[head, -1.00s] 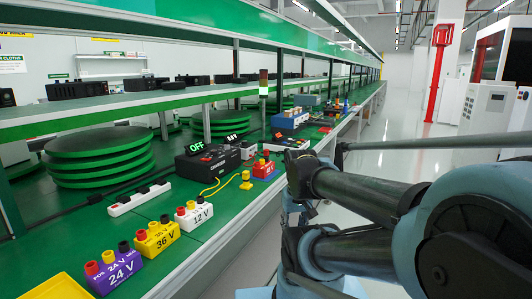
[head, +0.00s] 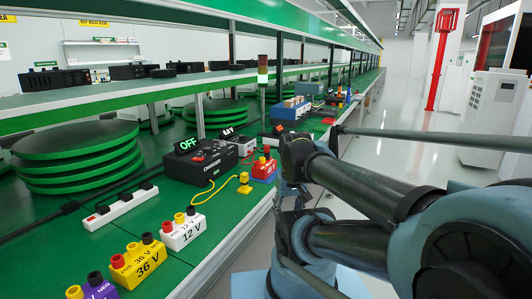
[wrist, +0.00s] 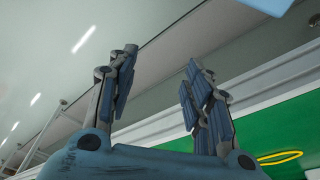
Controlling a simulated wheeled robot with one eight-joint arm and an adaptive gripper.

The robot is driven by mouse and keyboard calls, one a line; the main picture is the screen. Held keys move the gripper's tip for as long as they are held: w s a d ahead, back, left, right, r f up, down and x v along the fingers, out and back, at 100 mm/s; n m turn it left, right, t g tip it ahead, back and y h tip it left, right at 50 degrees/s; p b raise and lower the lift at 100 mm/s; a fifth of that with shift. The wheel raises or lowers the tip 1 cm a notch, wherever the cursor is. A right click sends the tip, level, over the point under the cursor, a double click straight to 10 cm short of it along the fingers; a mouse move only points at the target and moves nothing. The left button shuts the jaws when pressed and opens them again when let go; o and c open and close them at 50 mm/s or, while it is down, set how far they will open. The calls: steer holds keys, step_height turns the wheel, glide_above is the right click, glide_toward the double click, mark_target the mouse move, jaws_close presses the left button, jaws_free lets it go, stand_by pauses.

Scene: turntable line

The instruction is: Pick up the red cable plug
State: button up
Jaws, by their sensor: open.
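I cannot make out a red cable plug in either view. The cable plug that shows is yellow (head: 244,184); it stands on the green bench top with a yellow cable (head: 212,190) running left. A red block (head: 264,168) with red and dark knobs stands just behind it. My gripper (wrist: 158,88) is open and empty in the wrist view, its two blue-grey fingers well apart. Part of a yellow cable loop (wrist: 280,158) lies on green at the lower right there. In the head view my arm's links cover the right side, and the gripper's fingers are not clear.
A white 12 V block (head: 184,233), a yellow 36 V block (head: 138,265) and a purple block (head: 97,291) line the bench's front edge. A white power strip (head: 120,206), a black box reading OFF (head: 203,162) and green turntable discs (head: 80,160) stand behind. The aisle floor (head: 400,150) is clear.

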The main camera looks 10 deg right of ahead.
steer(key=w+r+n+y, duration=0.1)
steer(key=w+r+n, duration=0.2)
steer(key=w+r, duration=0.6)
step_height(320, 180, up, 12)
steer(key=n+y, duration=0.3)
steer(key=n, duration=0.4)
glide_above(267, 146)
steer(key=s+d, duration=0.3)
steer(key=d, duration=0.2)
steer(key=x, duration=1)
steer(key=shift+w+f, duration=0.25)
steer(key=shift+x, duration=2.9)
steer(key=shift+w+d, duration=0.15)
steer(key=c, duration=1)
